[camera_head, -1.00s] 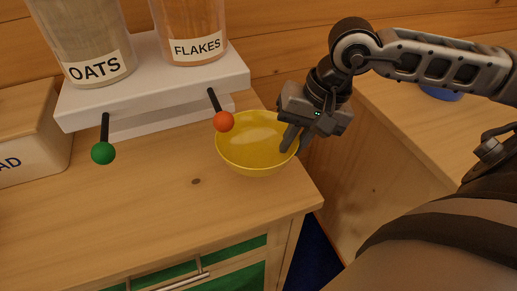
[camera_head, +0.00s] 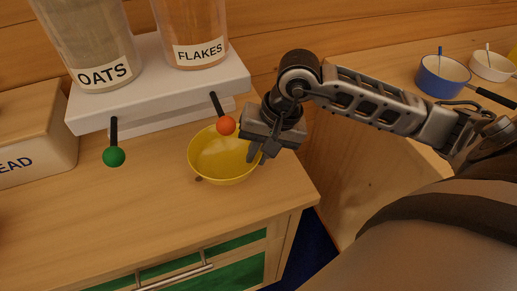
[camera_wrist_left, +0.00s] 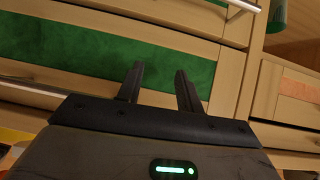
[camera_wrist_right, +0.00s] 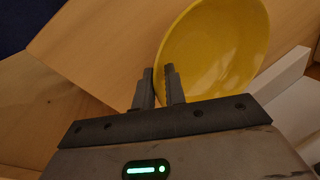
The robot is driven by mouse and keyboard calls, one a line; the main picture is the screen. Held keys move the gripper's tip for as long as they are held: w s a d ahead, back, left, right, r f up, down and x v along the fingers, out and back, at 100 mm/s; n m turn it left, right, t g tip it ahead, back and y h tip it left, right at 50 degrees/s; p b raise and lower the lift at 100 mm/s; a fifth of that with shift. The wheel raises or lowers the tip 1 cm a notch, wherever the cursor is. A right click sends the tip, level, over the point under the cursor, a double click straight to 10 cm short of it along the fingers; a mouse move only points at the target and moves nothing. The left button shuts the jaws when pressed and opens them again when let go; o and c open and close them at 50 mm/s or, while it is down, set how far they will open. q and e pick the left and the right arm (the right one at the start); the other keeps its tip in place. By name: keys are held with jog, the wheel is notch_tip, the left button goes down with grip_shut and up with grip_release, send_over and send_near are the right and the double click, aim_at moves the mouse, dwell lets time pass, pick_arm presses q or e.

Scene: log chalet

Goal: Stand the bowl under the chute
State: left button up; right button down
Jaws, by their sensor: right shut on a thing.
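A yellow bowl (camera_head: 222,160) is upright at the counter, in front of the white dispenser stand and partly behind the orange knob (camera_head: 226,125). My right gripper (camera_head: 262,153) is shut on the bowl's right rim; in the right wrist view the fingers (camera_wrist_right: 159,88) pinch the edge of the bowl (camera_wrist_right: 212,50). Whether the bowl touches the counter I cannot tell. The dispenser has an OATS jar (camera_head: 92,40) on the left and a FLAKES jar (camera_head: 192,30) on the right. My left gripper (camera_wrist_left: 158,85) is open and empty, facing green-panelled drawers.
The white stand (camera_head: 160,85) also carries a green knob (camera_head: 114,156) at its left. A bread box (camera_head: 35,135) is at the far left. The front of the wooden counter (camera_head: 90,225) is clear.

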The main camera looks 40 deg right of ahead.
jog(key=c, duration=1.8)
grip_release()
jog(key=shift+f+b, duration=0.15)
jog(key=shift+b, duration=0.15)
jog(key=o, duration=0.3)
jog(key=shift+o, duration=0.2)
jog(key=shift+r+p, duration=0.2)
jog(key=shift+p, duration=0.1)
jog(key=shift+d+r, duration=0.1)
jog(key=shift+r, duration=0.2)
jog(key=b+v, duration=0.1)
jog(key=v, duration=1)
jog(key=shift+r, duration=0.2)
